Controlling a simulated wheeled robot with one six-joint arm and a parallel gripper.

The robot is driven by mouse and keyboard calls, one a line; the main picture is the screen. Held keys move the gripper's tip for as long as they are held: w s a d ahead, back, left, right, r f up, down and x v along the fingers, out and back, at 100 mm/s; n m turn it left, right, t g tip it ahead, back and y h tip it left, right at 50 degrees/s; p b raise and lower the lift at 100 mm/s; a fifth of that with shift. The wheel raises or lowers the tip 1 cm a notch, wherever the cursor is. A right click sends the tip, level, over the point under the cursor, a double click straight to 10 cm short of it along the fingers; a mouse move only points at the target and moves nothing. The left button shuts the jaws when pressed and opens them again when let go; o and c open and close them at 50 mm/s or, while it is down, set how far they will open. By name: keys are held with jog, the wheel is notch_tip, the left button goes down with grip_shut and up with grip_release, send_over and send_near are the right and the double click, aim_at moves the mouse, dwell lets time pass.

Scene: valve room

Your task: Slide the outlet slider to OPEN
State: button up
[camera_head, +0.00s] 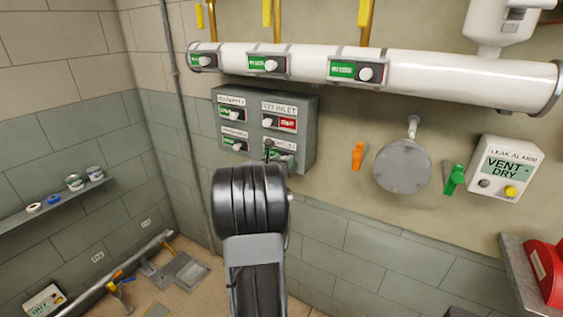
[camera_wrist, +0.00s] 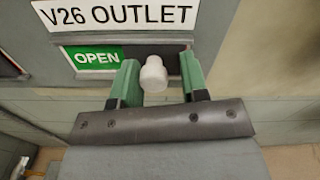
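The V26 OUTLET label (camera_wrist: 117,15) sits above the outlet slider's slot. In the wrist view the slider's white knob (camera_wrist: 153,75) is at the right part of the slot, with the green OPEN field (camera_wrist: 97,58) showing to its left. My gripper (camera_wrist: 158,83) is open, its two green fingers on either side of the knob. The left finger is very near or touching the knob; a gap shows at the right finger. In the head view my arm partly hides this slider, at the lower right of the grey panel (camera_head: 309,125).
The panel holds other sliders, including V23 INLET (camera_head: 279,107) above, showing red. A white pipe (camera_head: 440,75) with more sliders runs overhead. A round grey cover (camera_head: 402,167), a green handle (camera_head: 453,180) and a leak alarm box (camera_head: 505,170) reading VENT DRY are to the right.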

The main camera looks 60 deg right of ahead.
jog(key=shift+o, duration=1.1)
jog(key=shift+w+a, duration=0.1)
jog(key=shift+a, duration=0.05)
jog(key=a+b, duration=0.2)
jog(key=a, duration=1.1)
jog(key=shift+a, duration=0.3)
